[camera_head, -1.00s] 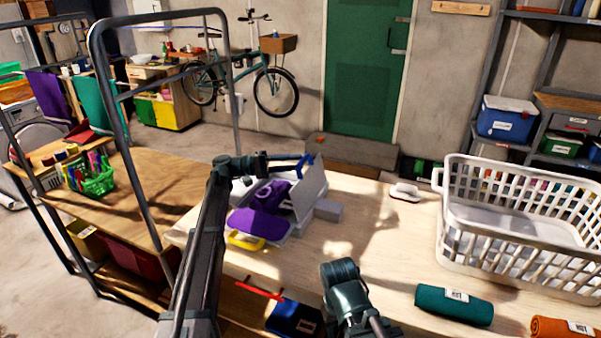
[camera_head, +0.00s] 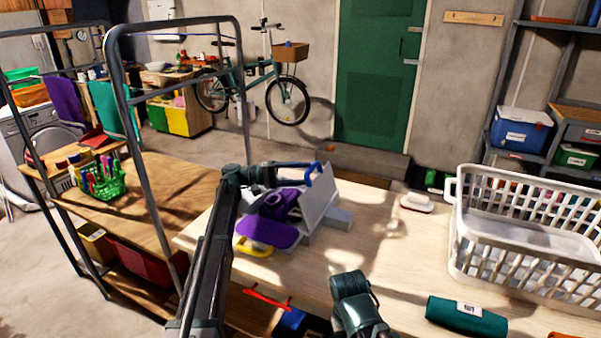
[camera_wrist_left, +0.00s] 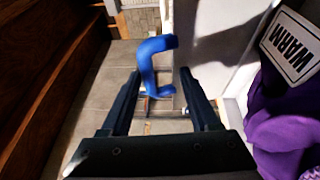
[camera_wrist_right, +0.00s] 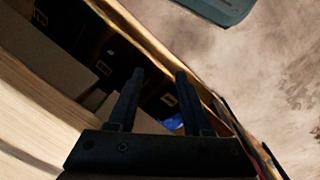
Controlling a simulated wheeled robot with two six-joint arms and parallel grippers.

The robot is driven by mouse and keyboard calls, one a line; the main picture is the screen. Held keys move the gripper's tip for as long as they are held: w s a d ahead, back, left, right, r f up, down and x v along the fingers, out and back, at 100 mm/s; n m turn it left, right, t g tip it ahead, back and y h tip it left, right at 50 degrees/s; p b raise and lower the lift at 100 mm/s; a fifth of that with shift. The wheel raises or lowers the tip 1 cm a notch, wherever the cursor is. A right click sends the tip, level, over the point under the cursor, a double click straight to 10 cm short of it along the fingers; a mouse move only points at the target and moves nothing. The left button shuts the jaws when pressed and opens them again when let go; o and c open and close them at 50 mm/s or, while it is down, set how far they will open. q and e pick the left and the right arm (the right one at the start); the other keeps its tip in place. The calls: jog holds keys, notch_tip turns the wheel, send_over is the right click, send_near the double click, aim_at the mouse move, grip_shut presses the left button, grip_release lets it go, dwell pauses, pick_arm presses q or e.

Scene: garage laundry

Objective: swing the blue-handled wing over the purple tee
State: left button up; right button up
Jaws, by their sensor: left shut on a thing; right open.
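The folding board with the purple tee (camera_head: 270,232) lies at the table's left end. Its white wing (camera_head: 320,204) stands tilted up at the back right of the tee, with the blue handle (camera_head: 319,176) at its top. My left gripper (camera_head: 302,166) is at that handle; in the left wrist view the blue handle (camera_wrist_left: 150,72) is between the fingers, with a white panel and purple cloth to the right. Part of the tee looks bunched against the wing. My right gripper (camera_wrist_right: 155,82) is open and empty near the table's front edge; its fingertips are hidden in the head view.
A yellow handle (camera_head: 254,250) shows at the board's front. A white basket (camera_head: 480,245), a teal roll (camera_head: 466,317) and a small white item (camera_head: 416,203) are on the right. A metal rack (camera_head: 150,160) stands close left of my left arm. The table's middle is clear.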

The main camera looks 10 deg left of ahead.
pick_arm(q)
jog(key=shift+a, duration=0.15)
dwell(0.3)
jog(key=s+a, duration=0.1)
jog(key=a, duration=1.2)
jog(key=shift+a+f+b, duration=0.35)
jog(key=shift+a+f, duration=0.05)
jog(key=shift+r, duration=0.1)
